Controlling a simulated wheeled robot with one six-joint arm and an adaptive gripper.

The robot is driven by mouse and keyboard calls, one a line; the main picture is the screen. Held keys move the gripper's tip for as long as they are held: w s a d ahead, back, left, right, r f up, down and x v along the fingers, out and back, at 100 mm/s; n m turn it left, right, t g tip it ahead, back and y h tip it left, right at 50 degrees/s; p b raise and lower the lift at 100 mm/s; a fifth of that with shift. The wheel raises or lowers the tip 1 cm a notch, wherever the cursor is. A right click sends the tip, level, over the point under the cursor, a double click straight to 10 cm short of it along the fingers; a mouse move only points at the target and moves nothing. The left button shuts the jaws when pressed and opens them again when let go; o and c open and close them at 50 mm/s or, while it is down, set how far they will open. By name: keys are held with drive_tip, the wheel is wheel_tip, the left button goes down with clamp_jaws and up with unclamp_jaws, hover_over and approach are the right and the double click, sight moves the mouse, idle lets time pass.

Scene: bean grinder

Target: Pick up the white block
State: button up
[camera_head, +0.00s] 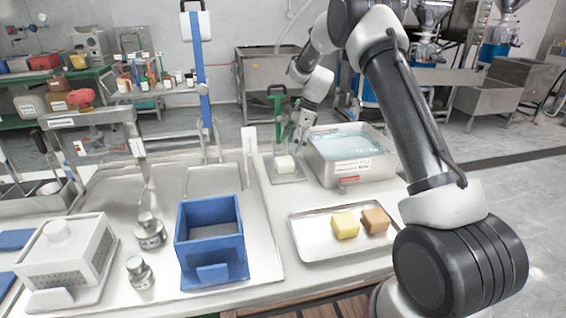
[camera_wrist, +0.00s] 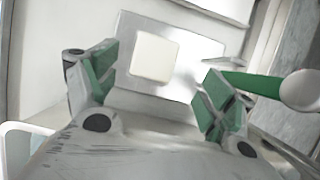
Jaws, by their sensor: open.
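The white block (camera_head: 285,164) sits on a small metal plate (camera_head: 297,178) at the back of the table, left of the water basin. In the wrist view the white block (camera_wrist: 154,57) lies ahead of my gripper, between the lines of its two fingers but beyond the tips. My gripper (camera_head: 296,132) is above and close to the block in the head view. In the wrist view my gripper (camera_wrist: 158,90) shows its green-padded fingers spread wide, with nothing between them.
A green-handled tool (camera_head: 277,105) stands behind the block; a green bar shows right of my fingers (camera_wrist: 252,84). The water basin (camera_head: 350,170) is close on the right. A tray (camera_head: 318,242) with a yellow block (camera_head: 345,225) and a brown block (camera_head: 375,220) lies in front. A blue box (camera_head: 211,240) stands left.

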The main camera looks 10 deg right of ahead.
sight(284, 160)
drive_tip(key=x, duration=0.7)
drive_tip(key=shift+s, duration=0.35)
drive_tip(key=c, duration=1.2)
drive_tip(key=shift+c, duration=0.5)
drive_tip(key=shift+r, duration=0.1)
